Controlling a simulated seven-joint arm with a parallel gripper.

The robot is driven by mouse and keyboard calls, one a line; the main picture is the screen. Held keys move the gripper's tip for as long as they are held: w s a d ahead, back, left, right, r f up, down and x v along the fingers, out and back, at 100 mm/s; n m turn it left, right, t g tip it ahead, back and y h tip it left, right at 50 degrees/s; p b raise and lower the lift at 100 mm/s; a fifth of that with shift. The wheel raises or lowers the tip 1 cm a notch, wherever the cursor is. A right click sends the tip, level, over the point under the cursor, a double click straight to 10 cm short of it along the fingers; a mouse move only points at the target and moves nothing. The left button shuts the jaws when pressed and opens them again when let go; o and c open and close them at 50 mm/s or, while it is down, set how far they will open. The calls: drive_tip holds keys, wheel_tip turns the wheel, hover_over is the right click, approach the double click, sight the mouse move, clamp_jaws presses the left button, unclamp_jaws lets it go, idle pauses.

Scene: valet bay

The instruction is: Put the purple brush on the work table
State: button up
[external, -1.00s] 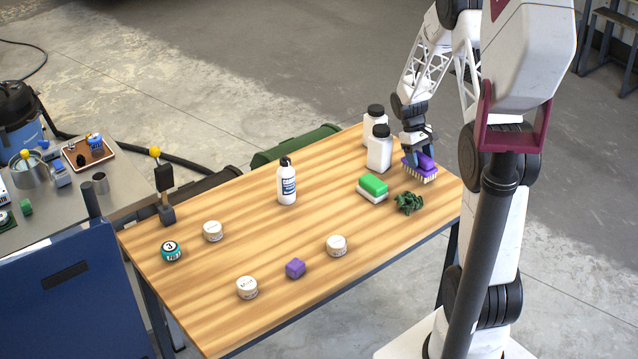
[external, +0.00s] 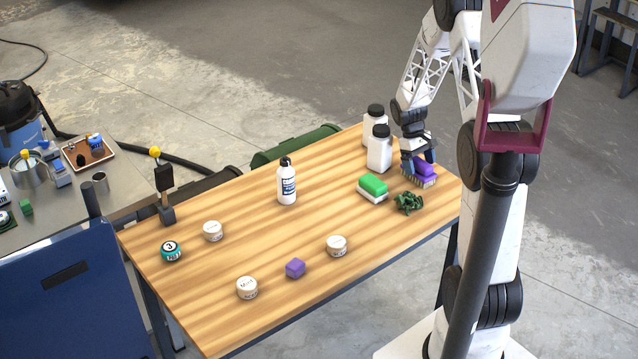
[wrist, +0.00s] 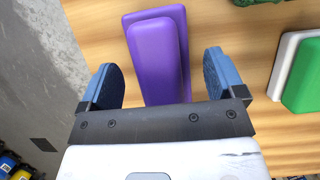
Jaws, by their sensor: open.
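The purple brush (external: 424,169) rests on the wooden work table (external: 330,205) near its right end, bristles down. My gripper (external: 415,163) is low over the table at the brush. In the wrist view the brush (wrist: 158,58) lies between and ahead of my gripper's two blue fingers (wrist: 168,80). The fingers are apart, with a gap to the brush on both sides. The gripper partly hides the brush in the external view.
A green and white sponge block (external: 373,187) and a dark green tangle (external: 409,203) lie close to the brush. White bottles (external: 379,150) stand just behind it. The table's middle is mostly clear.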

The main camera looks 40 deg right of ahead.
drive_tip(key=v, duration=1.2)
drive_tip(key=shift+r, duration=0.15)
idle(0.4)
drive_tip(key=shift+r, duration=0.1)
